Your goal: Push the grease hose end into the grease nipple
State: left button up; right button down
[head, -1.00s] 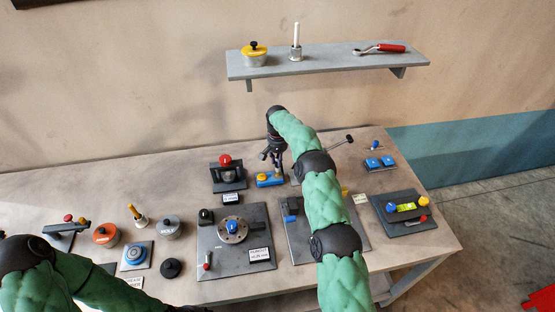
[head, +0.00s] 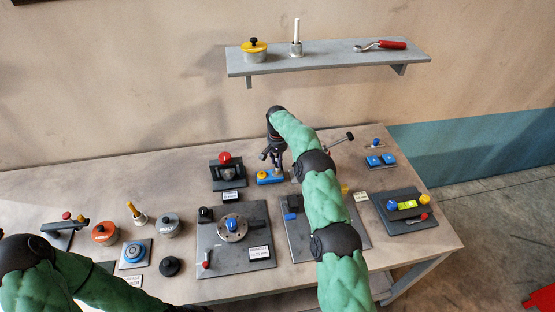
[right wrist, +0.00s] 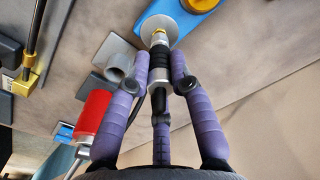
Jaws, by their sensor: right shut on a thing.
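My right gripper (head: 273,158) is over the back middle of the bench in the head view. In the right wrist view its purple fingers (right wrist: 160,85) are shut around the grease hose end (right wrist: 159,62), a black and metal cylinder. The hose end points at a pale round disc (right wrist: 146,27) on a blue block (right wrist: 182,22). The grease nipple cannot be made out apart from the hose end's brass-coloured tip, and I cannot tell whether they are joined. The blue block (head: 269,178), with a yellow knob, also shows in the head view. My left gripper is out of view.
A black stand with a red knob (head: 225,159) is just left of the blue block. A grey tube (right wrist: 118,58) and a red cylinder (right wrist: 92,112) lie close to the fingers. Dark plates with fixtures fill the bench front. A shelf (head: 330,60) hangs behind.

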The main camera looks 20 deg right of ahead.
jog(key=shift+f, duration=0.25)
jog(key=c, duration=1)
grip_release()
jog(key=shift+r, duration=0.15)
notch_tip(320, 180, up, 12)
jog(key=shift+f, duration=0.1)
jog(key=shift+s+a+f, duration=0.1)
jog(key=shift+s, duration=0.05)
